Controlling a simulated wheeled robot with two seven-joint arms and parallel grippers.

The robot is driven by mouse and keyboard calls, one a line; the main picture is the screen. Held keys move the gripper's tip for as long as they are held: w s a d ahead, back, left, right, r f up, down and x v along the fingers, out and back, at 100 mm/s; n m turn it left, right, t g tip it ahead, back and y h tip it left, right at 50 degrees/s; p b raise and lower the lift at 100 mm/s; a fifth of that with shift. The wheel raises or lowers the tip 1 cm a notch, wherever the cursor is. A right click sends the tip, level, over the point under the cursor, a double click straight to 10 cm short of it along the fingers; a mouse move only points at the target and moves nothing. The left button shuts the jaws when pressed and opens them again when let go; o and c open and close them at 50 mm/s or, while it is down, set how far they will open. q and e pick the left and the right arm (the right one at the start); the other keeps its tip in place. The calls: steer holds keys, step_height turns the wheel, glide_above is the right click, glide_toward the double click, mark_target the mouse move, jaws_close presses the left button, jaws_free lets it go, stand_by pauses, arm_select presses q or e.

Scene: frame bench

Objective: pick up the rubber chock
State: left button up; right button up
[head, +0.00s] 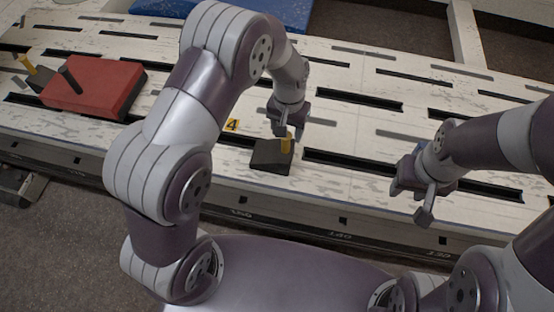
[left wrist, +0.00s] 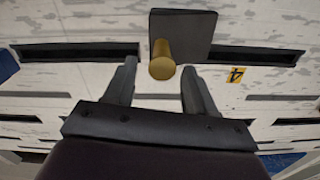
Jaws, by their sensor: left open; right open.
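The rubber chock is a dark, flat block (head: 268,156) with an upright yellow peg (head: 287,143), lying near the front edge of the slotted bench. In the left wrist view the chock (left wrist: 190,28) shows beyond the fingers, its peg (left wrist: 162,60) pointing toward the camera. My left gripper (head: 290,128) is open above the peg; in its wrist view the peg lies between and just beyond the open fingertips (left wrist: 158,75). Nothing is held. My right gripper (head: 424,205) is open and empty over the bench's front edge at the right.
The pale slotted bench (head: 345,125) runs across the view. A yellow tag marked 4 (head: 232,125) lies beside the chock. At the left is a red block (head: 95,88) with a dark peg, and another yellow peg (head: 26,63) on a dark block. A blue item (head: 285,10) is at the back.

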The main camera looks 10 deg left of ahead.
mark_target(286, 143)
arm_select(q)
steer(key=shift+a+f, duration=0.2)
steer(key=shift+f, duration=0.7)
step_height(286, 143, down, 4)
steer(key=b, duration=0.3)
steer(key=shift+s+d+f, duration=0.1)
steer(key=shift+s+f, duration=0.05)
steer(key=shift+f, duration=0.05)
steer(key=shift+c, duration=1)
steer(key=shift+r, duration=0.1)
jaws_close()
